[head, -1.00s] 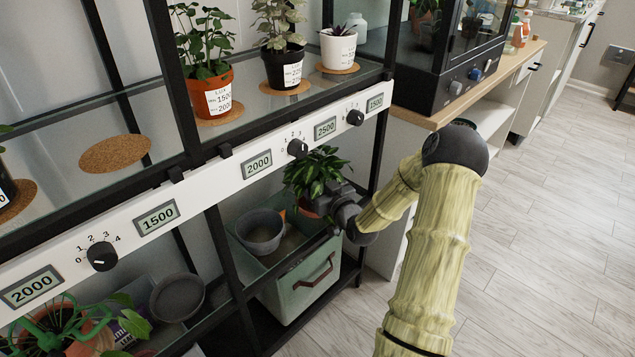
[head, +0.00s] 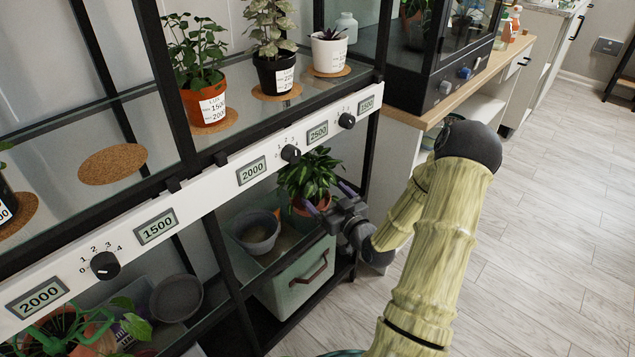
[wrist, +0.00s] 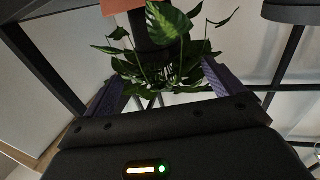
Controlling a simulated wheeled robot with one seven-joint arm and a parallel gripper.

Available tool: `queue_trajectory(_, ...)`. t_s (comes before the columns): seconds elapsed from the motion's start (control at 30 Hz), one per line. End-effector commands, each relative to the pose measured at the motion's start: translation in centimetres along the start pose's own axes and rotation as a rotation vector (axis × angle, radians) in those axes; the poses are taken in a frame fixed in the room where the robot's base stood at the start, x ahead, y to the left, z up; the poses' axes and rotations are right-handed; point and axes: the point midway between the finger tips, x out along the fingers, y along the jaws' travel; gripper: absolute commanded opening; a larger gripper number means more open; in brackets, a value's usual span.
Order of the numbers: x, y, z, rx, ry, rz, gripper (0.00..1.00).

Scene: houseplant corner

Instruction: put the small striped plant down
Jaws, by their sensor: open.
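A small leafy plant (head: 308,172) in an orange pot (head: 301,206) stands at the right end of the lower shelf, by the green crate. Whether it rests in the crate or behind it I cannot tell. In the wrist view its leaves (wrist: 170,25) are green with paler marks and hang between and beyond my fingers. My gripper (head: 332,197) is open just right of and in front of the pot, its two purple fingers spread. It also shows in the wrist view (wrist: 165,75). The pot's base is hidden.
A white rail (head: 205,190) with dials and displays runs just above. Potted plants (head: 277,60) stand on cork mats on the upper glass shelf. Floor at right is clear.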

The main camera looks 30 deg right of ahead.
Motion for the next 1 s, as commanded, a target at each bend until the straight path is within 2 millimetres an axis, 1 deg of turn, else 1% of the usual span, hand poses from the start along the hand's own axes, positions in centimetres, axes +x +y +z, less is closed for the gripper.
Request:
queue_trajectory(0.03,-1.0,0.1,-0.2,0.002,-0.003,0.002,0.93)
queue_trajectory(0.1,-2.1,0.1,-0.1,0.003,-0.002,0.002,0.93)
queue_trajectory(0.2,-3.1,0.0,-0.1,0.001,-0.001,0.002,0.93)
queue_trajectory(0.3,-3.6,0.0,0.0,0.001,0.000,0.000,0.93)
queue_trajectory(0.83,-3.6,0.0,0.0,0.000,0.000,0.001,0.93)
queue_trajectory(0.93,-3.3,-0.3,0.1,-0.007,-0.022,-0.009,0.93)
queue_trajectory(1.0,-2.9,-1.0,0.4,-0.020,-0.071,-0.025,0.93)
